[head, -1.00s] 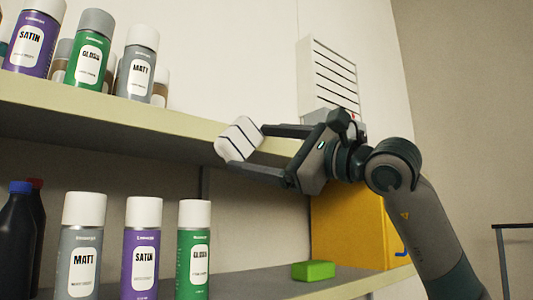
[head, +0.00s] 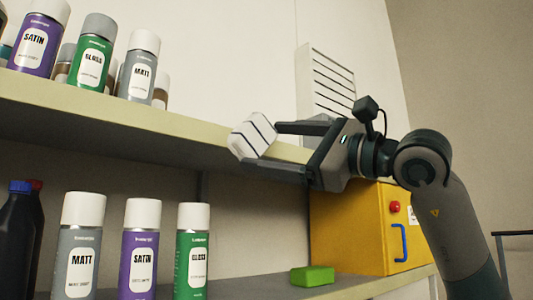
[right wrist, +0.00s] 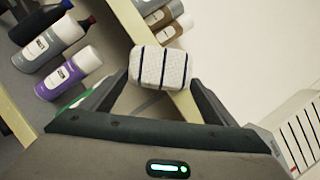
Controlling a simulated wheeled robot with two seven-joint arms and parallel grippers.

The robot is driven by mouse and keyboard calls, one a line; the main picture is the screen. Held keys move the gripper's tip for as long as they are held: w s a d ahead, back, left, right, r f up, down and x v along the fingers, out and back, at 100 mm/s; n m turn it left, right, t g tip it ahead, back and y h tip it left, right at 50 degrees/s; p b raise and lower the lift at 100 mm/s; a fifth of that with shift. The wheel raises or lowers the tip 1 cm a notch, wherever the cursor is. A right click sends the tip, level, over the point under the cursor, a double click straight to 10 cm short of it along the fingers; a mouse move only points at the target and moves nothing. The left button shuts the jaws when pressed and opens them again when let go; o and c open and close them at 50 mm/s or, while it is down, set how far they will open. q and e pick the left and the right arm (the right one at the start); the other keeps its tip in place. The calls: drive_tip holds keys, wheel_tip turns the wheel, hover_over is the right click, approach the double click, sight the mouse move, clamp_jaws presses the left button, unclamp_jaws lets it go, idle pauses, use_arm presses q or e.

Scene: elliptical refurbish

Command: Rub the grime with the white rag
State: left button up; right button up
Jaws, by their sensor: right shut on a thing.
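The white rag (head: 252,136) is a small white block with dark stripes. It sits between the fingertips of my right gripper (head: 270,149), which is shut on it. In the head view it is in front of the upper shelf's front edge; I cannot tell if it touches. In the right wrist view the rag (right wrist: 160,67) is held at the fingertips, with the shelf edge behind it. I cannot make out any grime in either view. My left gripper is not in view.
Spray cans (head: 91,52) stand on the upper shelf (head: 110,112). More cans (head: 139,250) and dark bottles (head: 18,240) stand below. A green block (head: 312,276) and a yellow box (head: 345,235) are on the lower shelf. A white slatted panel (head: 325,82) is on the wall.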

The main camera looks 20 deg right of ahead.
drive_tip(key=shift+s+d, duration=0.25)
drive_tip(key=shift+s, duration=0.45)
drive_tip(key=s, duration=0.1)
drive_tip(key=s+d+b, duration=0.1)
drive_tip(key=shift+s, duration=0.4)
idle(0.5)
